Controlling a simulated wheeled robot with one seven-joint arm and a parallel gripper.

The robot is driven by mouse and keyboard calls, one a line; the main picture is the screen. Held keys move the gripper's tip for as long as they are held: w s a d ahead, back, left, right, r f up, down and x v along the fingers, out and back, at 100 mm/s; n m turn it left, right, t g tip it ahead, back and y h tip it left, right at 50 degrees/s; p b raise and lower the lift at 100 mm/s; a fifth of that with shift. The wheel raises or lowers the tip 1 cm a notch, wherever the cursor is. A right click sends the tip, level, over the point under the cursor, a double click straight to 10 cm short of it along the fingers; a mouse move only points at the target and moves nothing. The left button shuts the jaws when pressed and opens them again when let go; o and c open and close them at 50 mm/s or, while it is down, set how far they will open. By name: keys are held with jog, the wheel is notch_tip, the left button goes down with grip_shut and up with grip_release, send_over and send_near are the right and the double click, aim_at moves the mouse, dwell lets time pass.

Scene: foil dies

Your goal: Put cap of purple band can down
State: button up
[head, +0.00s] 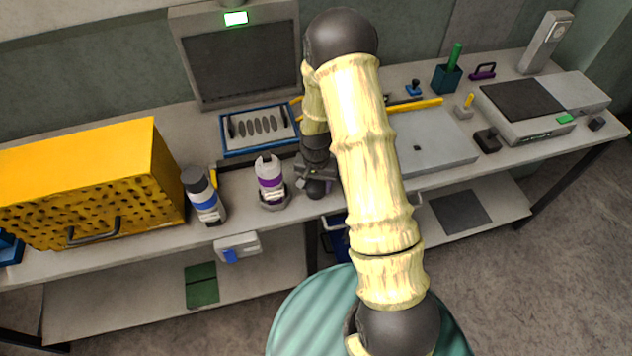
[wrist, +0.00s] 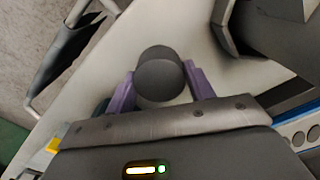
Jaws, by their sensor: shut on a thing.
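The purple band can (head: 271,181) stands upright on the bench in a grey round holder, its pale top bare. My gripper (head: 317,187) is just right of it, near the bench's front edge, pointing down. In the wrist view my gripper's purple fingers (wrist: 160,74) are shut on the dark grey round cap (wrist: 160,82), one on each side. I cannot tell whether the cap touches the bench (wrist: 105,62) or hangs just above it. My arm hides part of the bench to the right of the gripper.
A blue band can (head: 205,198) with a dark cap stands left of the purple one. A yellow perforated cabinet (head: 140,170) fills the left. A blue-framed tray (head: 258,130) lies behind, and a flat grey plate (head: 432,142) lies to the right.

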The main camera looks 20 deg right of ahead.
aim_at(316, 183)
jog(key=shift+f, duration=0.15)
jog(key=o, duration=0.9)
jog(key=shift+o, duration=0.2)
notch_tip(316, 183, up, 12)
jog(key=b, duration=0.2)
jog(key=shift+r, duration=0.2)
jog(key=s+r+n+t, duration=0.2)
jog(key=s+r+n, duration=0.3)
jog(key=s, duration=0.9)
notch_tip(316, 183, up, 3)
jog(key=shift+s+f+t, duration=0.15)
jog(key=shift+s+t, duration=0.15)
jog(key=shift+s, duration=0.05)
